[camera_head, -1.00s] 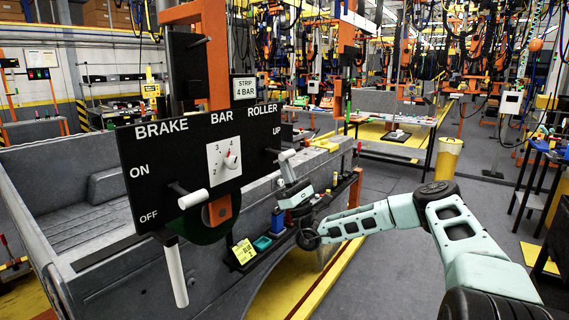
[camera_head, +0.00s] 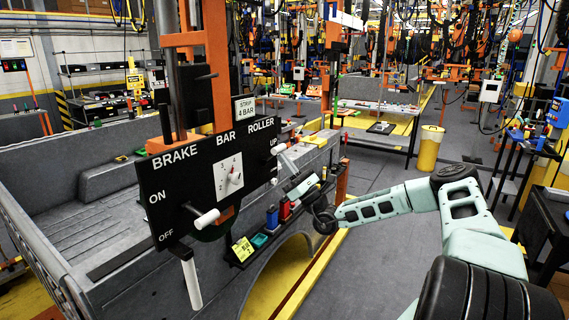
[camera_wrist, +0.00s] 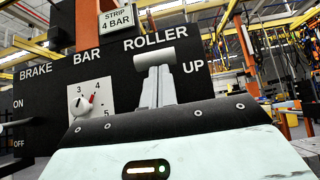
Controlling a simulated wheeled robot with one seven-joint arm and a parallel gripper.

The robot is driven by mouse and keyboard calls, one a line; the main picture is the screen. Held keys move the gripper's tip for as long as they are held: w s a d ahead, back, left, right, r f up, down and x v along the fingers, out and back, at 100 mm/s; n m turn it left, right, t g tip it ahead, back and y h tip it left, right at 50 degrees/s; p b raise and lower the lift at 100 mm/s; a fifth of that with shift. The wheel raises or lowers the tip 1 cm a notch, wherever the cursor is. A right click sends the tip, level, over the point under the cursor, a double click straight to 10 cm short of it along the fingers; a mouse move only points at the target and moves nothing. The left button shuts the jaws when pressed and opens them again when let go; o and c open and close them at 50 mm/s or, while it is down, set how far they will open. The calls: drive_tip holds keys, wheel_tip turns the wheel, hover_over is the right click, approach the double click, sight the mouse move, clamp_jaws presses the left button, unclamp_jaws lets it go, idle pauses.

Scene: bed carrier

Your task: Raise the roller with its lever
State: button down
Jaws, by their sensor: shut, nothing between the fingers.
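The black control panel (camera_head: 160,195) carries the BRAKE, BAR and ROLLER labels. The roller lever's pale cylindrical handle (camera_wrist: 168,57) sits below the word ROLLER and left of the word UP in the wrist view. It also shows at the panel's right end in the head view (camera_head: 278,149). My gripper (camera_wrist: 158,76) is shut and empty, its fingertips directly under the handle in the wrist view. Whether they touch it I cannot tell. The fingers and gripper body hide the panel below the handle. The roller itself I cannot make out.
The brake lever's white handle (camera_head: 207,219) sticks out at the panel's left. The BAR dial (camera_head: 230,178) is in the middle. A grey bed-like body (camera_head: 130,285) stands behind the panel. The floor to the right has open room.

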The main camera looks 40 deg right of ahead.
drive_tip(key=shift+r, duration=0.3)
idle(0.4)
wheel_tip(320, 180, down, 5)
drive_tip(key=b, duration=0.3)
drive_tip(key=s+d+f+b, duration=0.2)
drive_tip(key=s+f+b, duration=0.1)
drive_tip(key=s, duration=0.4)
drive_tip(key=shift+s+d+f+b, duration=0.4)
drive_tip(key=shift+b, duration=0.05)
